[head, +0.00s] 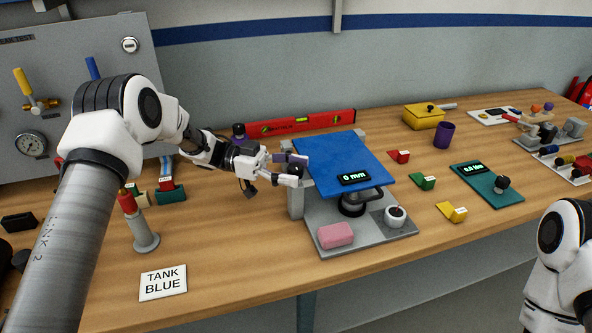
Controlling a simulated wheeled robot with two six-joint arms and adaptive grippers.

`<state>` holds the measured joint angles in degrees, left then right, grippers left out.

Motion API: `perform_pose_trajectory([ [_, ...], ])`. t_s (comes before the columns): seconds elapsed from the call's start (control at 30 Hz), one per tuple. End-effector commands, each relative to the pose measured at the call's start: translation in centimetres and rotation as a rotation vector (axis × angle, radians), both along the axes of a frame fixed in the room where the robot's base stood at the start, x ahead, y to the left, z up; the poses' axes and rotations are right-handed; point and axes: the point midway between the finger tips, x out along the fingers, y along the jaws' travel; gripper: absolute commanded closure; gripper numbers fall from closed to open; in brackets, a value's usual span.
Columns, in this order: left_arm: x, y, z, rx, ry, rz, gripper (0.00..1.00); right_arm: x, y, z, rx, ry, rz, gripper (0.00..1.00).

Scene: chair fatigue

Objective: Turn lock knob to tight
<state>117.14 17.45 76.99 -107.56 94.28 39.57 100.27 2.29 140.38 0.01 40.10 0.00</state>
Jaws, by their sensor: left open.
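The test fixture has a blue seat pad (335,160) with a black display reading "0 mm", above a grey base plate (378,238). I cannot tell if this is the lock knob, or read any tight mark. My left gripper (296,170) is open at the pad's left edge, beside a grey upright, apart from the white knob. Whether it touches the fixture is unclear. My right gripper is out of view; only its arm shows at lower right.
A pink block (335,235) lies on the base's front left. A teal plate (486,185) with a display and black knob stands right. Red, green and yellow blocks lie between. A red level (300,123) lies behind. The front table strip is mostly clear beside the "TANK BLUE" card (163,282).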

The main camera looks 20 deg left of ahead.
Motion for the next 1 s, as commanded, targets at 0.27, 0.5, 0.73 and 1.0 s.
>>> perform_pose_trajectory([
  [0.27, 0.2, 6.4, -0.1, 0.0, -0.002, 0.005, 0.38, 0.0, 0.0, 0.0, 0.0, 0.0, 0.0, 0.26],
  [0.5, 0.2, 10.8, -0.1, 0.001, 0.0, 0.002, 0.38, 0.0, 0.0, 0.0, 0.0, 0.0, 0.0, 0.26],
  [0.73, 0.2, 11.3, -0.1, 0.002, 0.001, 0.0, 0.38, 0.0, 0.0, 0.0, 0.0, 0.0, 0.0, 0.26],
  [1.0, 0.2, 11.3, -0.1, 0.001, 0.001, 0.0, 0.38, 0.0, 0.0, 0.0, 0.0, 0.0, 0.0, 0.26],
])
